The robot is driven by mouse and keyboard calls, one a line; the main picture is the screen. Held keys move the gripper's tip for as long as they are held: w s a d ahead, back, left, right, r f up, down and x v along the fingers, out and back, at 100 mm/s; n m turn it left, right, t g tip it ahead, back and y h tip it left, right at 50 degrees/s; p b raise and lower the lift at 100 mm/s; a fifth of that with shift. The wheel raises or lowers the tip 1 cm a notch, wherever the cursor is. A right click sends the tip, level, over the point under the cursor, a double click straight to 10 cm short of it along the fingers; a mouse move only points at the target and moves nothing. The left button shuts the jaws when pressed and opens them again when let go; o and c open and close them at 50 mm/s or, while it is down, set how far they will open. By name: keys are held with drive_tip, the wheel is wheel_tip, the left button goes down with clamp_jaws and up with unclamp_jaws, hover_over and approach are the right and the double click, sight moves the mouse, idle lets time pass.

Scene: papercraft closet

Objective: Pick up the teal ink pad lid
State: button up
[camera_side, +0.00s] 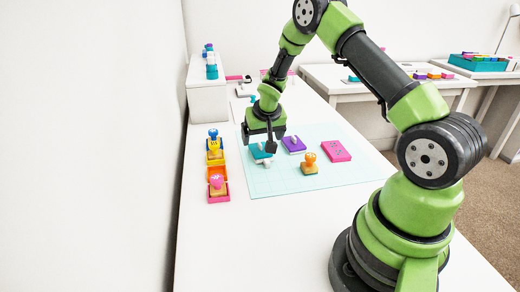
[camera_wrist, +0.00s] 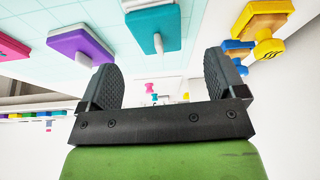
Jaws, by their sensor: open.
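The teal ink pad lid (camera_side: 258,152) lies on the pale cutting mat in the side view, right below my gripper (camera_side: 260,143) and partly hidden by it. A small white knob-like piece shows at its near edge. In the wrist view the teal lid (camera_wrist: 155,24) is at the top centre, beyond the fingertips and in line with the gap between them. My gripper (camera_wrist: 161,70) is open, with nothing between its fingers. I cannot tell the exact height between the fingertips and the lid.
A purple pad (camera_side: 294,145), a pink pad (camera_side: 336,151) and an orange-topped stamp (camera_side: 310,160) lie to the right on the mat (camera_side: 285,184). The mat's front is clear.

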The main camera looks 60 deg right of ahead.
sight(261, 145)
drive_tip(key=shift+x, duration=2.35)
drive_tip(key=shift+s, duration=0.1)
drive_tip(key=c, duration=1.1)
drive_tip(key=shift+o, duration=0.2)
wheel_tip(261, 145, up, 9)
drive_tip(key=shift+d+f, duration=0.1)
drive_tip(key=shift+s+f, duration=0.2)
drive_tip(key=shift+f, duration=0.15)
drive_tip(key=shift+s+a+f, duration=0.1)
drive_tip(key=shift+a+f, duration=0.05)
drive_tip(key=shift+f, duration=0.45)
drive_tip(key=shift+s+a+f, duration=0.1)
drive_tip(key=shift+a+f, duration=0.05)
drive_tip(key=shift+f, duration=0.5)
